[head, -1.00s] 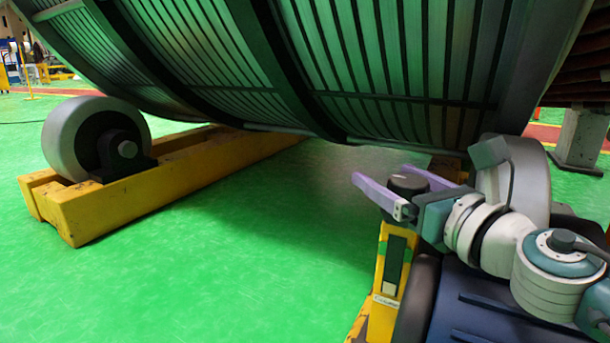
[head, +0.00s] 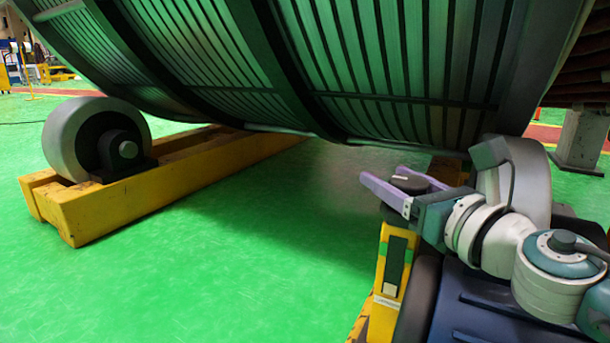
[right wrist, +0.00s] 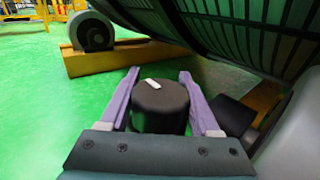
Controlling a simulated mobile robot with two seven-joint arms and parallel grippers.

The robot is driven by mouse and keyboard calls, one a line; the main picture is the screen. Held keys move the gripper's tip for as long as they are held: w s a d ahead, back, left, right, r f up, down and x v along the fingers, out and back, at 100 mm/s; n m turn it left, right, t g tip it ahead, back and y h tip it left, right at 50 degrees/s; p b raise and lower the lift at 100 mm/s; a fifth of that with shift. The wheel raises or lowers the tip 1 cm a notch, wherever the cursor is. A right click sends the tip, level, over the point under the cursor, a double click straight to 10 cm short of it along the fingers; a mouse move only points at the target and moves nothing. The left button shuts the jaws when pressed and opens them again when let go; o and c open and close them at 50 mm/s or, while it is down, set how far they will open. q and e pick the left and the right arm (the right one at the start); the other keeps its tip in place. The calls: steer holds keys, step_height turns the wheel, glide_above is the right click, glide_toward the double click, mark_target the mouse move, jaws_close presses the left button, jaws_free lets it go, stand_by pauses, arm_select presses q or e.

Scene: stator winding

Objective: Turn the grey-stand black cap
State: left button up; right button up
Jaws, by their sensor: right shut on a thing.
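The black cap (head: 410,184) is a short dark cylinder with a white mark on its top. In the head view it sits above a yellow post (head: 393,262) with a dark panel; I cannot make out a grey stand under it. My right gripper (head: 382,172) has its two purple fingers on either side of the cap and is shut on it. My left gripper is not in view.
The large ribbed stator (head: 330,70) hangs low just above and behind the gripper. A grey roller (head: 505,180) stands close behind my right wrist. Another roller (head: 72,140) sits on a yellow beam (head: 150,188) at the left. The green floor between is clear.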

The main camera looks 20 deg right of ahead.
mark_target(425, 186)
steer(key=shift+h, duration=0.3)
